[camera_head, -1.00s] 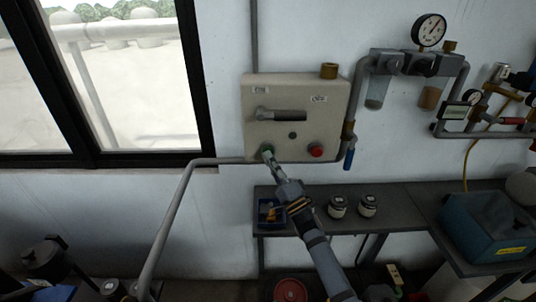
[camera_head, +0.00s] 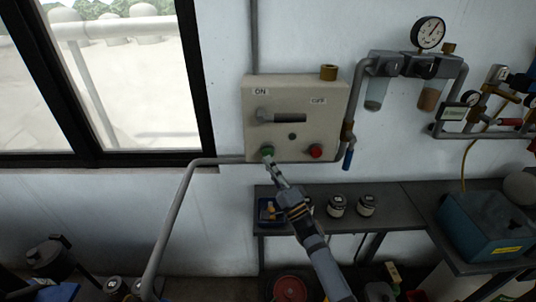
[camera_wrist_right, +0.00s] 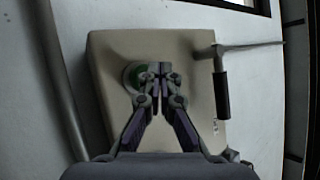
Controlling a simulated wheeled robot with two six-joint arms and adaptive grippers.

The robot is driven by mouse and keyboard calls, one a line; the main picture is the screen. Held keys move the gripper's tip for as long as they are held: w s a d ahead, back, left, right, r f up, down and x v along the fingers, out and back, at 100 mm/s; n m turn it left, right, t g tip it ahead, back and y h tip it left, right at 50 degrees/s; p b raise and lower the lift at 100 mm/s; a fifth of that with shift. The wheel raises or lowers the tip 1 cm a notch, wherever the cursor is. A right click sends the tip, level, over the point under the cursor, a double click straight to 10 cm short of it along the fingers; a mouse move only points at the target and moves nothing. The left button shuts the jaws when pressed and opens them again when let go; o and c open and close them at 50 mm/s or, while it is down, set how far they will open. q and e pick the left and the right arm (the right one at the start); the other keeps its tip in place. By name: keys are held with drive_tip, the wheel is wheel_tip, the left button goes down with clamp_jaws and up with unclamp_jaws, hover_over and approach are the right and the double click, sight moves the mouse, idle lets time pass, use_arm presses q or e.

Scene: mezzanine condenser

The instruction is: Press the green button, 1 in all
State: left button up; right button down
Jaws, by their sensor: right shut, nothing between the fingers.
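The green button (camera_head: 267,150) is at the lower left of a beige control box (camera_head: 262,95) on the wall. My right gripper (camera_head: 268,160) is shut and empty, with its fingertips just below and in front of the button in the head view. In the right wrist view the green button (camera_wrist_right: 138,76) shows behind the shut fingertips (camera_wrist_right: 155,68), which partly cover it. I cannot tell whether the tips touch it. My left gripper is in neither view.
A red button (camera_head: 316,151) sits to the right on the same box, below a lever handle (camera_head: 285,117). A shelf (camera_head: 395,206) with jars (camera_head: 337,205) and a blue bin (camera_head: 266,211) lies below. Pipes run beside the box.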

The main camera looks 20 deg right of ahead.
drive_tip(key=s+p, duration=0.1)
drive_tip(key=s, duration=0.1)
drive_tip(key=s+a+p, duration=0.1)
drive_tip(key=s+p, duration=0.1)
drive_tip(key=shift+s+a, duration=0.2)
drive_tip(key=shift+s, duration=0.2)
idle(0.5)
